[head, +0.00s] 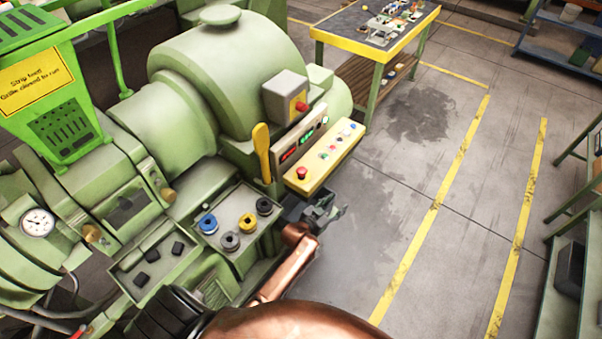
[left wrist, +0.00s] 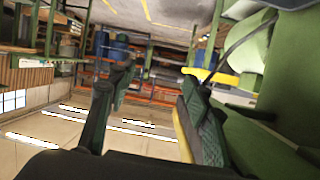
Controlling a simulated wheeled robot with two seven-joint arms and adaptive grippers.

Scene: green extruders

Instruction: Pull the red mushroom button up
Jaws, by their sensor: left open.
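A red mushroom button (head: 302,173) sits at the near left end of the sloping yellow-edged control panel (head: 318,169) on the green machine. I cannot tell from the frames which one is meant. My left gripper (head: 325,207) is below and right of the panel, apart from both buttons. The left wrist view shows its two fingers spread with nothing between them (left wrist: 155,85). No red button shows in that view. My right gripper is in neither view.
A yellow lever (head: 262,152) stands left of the panel. A tray with blue, grey, yellow and black round parts (head: 237,222) lies in front. A yellow-edged workbench (head: 345,39) stands behind. The floor (head: 440,190) to the right is clear.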

